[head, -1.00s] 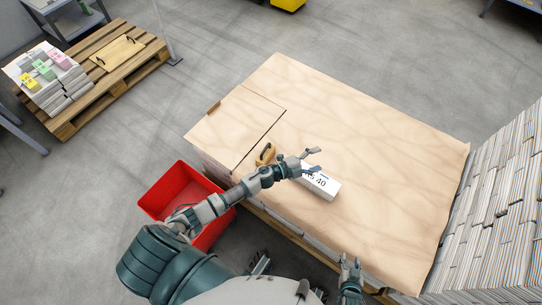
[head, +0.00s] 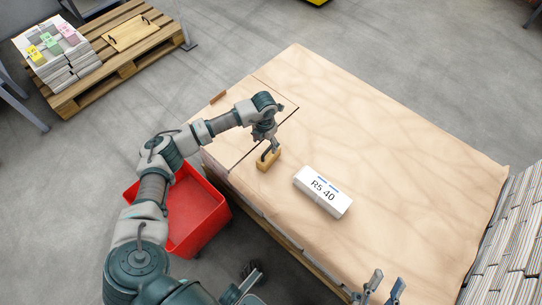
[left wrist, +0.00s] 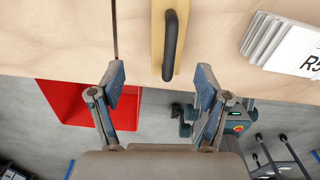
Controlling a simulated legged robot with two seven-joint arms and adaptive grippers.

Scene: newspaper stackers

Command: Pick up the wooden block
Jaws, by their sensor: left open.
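The wooden block (head: 268,161) is small and tan with a dark curved handle on top. It sits on the brown paper-covered stack near its left front edge, partly hidden by my left gripper (head: 269,146), which points down over it. In the left wrist view the wooden block (left wrist: 158,40) with its black handle (left wrist: 171,45) lies beyond and between the spread fingertips of my left gripper (left wrist: 162,84), which is open and empty. My right gripper (head: 385,286) is at the front edge of the stack, fingers apart and empty, away from the block.
A white bundle labelled R5 40 (head: 322,191) lies right of the block. A red bin (head: 193,212) stands on the floor left of the stack. Newspaper piles (head: 512,240) rise at the right. The paper top (head: 390,150) is mostly clear behind.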

